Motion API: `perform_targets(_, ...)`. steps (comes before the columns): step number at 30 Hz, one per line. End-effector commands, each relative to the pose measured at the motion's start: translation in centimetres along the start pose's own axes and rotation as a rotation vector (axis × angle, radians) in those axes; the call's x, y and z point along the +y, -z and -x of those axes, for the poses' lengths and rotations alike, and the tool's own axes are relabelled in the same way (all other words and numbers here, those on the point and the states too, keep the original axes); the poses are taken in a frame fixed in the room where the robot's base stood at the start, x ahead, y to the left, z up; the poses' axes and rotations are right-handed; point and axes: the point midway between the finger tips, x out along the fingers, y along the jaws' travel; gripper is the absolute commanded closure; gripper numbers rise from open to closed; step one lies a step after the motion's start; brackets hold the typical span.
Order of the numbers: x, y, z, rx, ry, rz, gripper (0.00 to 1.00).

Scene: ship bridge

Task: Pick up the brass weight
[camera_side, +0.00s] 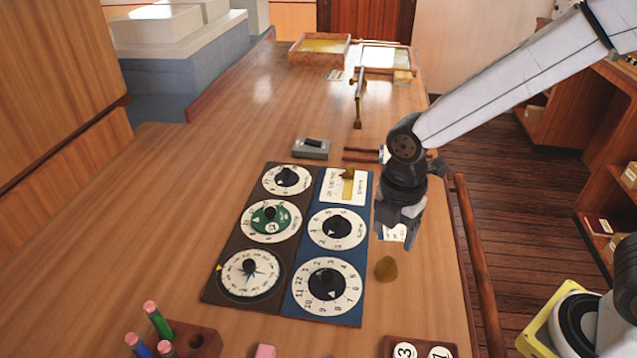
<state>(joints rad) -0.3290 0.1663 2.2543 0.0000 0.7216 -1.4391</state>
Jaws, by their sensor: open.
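The brass weight (386,268) looks like a small, rounded, dull gold piece. It stands on the wooden table just right of the blue dial panel, near the table's right side. My gripper (398,233) points down and appears a little above and behind the weight, apart from it. Its jaws are open with nothing seen between them. A white card with dark marks shows partly behind the fingers.
The dial panels (328,285) lie left of the weight. A grey switch box (311,149) and a brass stand (358,100) are farther back. A pen block (205,341) and a number-token tray (420,347) are in front. A wooden rail (474,260) edges the right side.

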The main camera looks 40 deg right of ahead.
Motion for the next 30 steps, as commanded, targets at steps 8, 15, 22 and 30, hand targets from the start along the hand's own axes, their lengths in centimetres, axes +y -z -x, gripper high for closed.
perform_targets(8,0.0,0.0,-1.6,0.0,0.002,-0.003,0.27)
perform_targets(15,0.0,0.0,-2.6,0.0,0.0,-0.004,0.27)
perform_targets(22,0.0,0.0,-3.0,0.0,0.0,-0.004,0.27)
perform_targets(30,-0.2,0.1,-5.2,0.0,0.003,-0.004,0.27)
